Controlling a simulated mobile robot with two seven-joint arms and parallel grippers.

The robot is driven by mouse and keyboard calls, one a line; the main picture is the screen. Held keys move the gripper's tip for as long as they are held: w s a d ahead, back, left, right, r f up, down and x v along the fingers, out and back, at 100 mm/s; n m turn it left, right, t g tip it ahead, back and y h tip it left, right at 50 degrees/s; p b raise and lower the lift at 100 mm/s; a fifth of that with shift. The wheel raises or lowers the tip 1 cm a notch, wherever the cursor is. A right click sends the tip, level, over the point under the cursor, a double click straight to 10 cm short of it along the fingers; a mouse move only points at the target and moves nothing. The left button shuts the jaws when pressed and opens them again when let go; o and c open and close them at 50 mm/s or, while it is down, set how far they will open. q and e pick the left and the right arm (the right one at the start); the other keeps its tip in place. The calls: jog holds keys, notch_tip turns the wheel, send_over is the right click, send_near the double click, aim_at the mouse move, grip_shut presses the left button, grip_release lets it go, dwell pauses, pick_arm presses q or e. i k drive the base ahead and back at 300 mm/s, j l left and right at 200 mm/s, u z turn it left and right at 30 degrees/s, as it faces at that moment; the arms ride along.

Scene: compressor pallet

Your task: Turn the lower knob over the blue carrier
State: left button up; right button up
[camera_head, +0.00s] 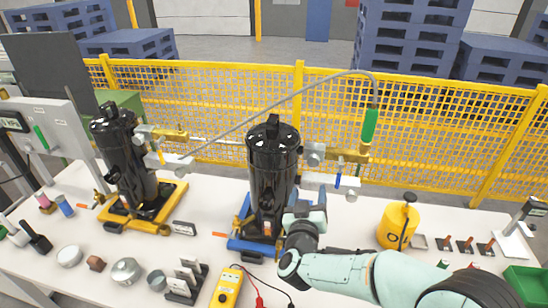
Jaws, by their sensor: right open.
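The blue carrier (238,243) lies on the white table, with a tall black compressor (268,165) upright on it. To the compressor's right are a grey valve body (314,155), a brass fitting (345,157), a small blue handle (338,181) and a pale round part (351,197) below it. I cannot tell for certain which of these is the lower knob. My right gripper (308,203) is open, low in front of the compressor's right side, left of and below these fittings. It hides part of the carrier. Whether it touches anything is unclear. My left gripper is out of view.
A second black compressor (122,160) stands on a yellow carrier (116,216) at left. A grey hose arches to a green handle (370,125). A yellow canister (397,226) stands at right, and a yellow meter (228,288) with leads lies in front. Yellow mesh fencing runs behind.

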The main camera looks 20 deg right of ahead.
aim_at(351, 196)
jog(key=k+j, duration=0.8)
jog(key=k, duration=0.05)
